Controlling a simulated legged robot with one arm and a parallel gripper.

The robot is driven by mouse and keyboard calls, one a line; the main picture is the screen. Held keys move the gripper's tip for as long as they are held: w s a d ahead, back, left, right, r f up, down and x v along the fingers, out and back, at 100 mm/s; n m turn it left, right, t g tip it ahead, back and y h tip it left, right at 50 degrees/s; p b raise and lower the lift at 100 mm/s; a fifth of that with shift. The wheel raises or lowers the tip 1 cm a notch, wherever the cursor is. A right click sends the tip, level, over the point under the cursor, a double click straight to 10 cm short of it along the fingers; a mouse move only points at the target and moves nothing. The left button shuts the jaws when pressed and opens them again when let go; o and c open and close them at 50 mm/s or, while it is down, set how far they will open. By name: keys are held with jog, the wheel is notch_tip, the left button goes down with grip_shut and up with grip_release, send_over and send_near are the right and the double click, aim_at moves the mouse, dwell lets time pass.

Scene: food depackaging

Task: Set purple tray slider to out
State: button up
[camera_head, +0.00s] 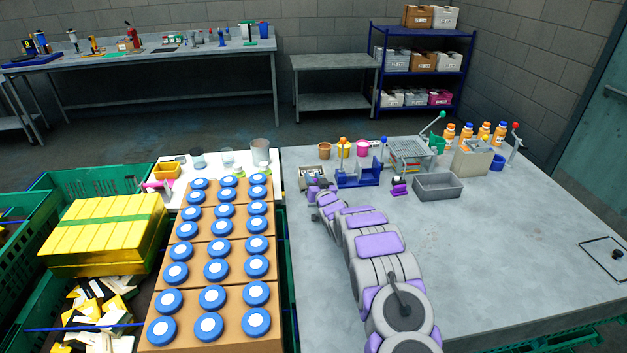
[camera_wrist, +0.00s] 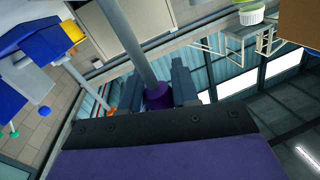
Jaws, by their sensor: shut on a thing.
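My gripper (camera_head: 316,187) is at the far left part of the grey table, beside a small grey box (camera_head: 313,174) and left of a blue device (camera_head: 358,176). In the wrist view the two dark fingers of my gripper (camera_wrist: 157,92) are shut on a purple knob (camera_wrist: 158,97). The knob sits at the end of a grey rod (camera_wrist: 131,40). In the head view my arm and gripper hide the knob, and the slider's position cannot be told.
A small purple-based piece (camera_head: 399,188), a grey bin (camera_head: 438,186) and a wire rack (camera_head: 411,155) stand to the right. Brown boxes with blue-lidded jars (camera_head: 216,269) lie left of the grey table (camera_head: 480,255). The table's front right is mostly clear.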

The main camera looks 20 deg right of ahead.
grip_shut()
jog(key=shift+w, duration=0.1)
jog(key=shift+w+d+r, duration=0.1)
jog(key=shift+w+r, duration=0.05)
jog(key=shift+w, duration=0.2)
jog(key=shift+w+d+p, duration=0.2)
jog(key=shift+w+p, duration=0.1)
jog(key=shift+w, duration=0.6)
jog(key=shift+w+d+p, duration=0.25)
jog(key=shift+w, duration=0.6)
jog(key=shift+w+d+p, duration=0.2)
jog(key=shift+w+p, duration=0.1)
jog(key=shift+w, duration=0.6)
jog(key=o, duration=0.6)
grip_release()
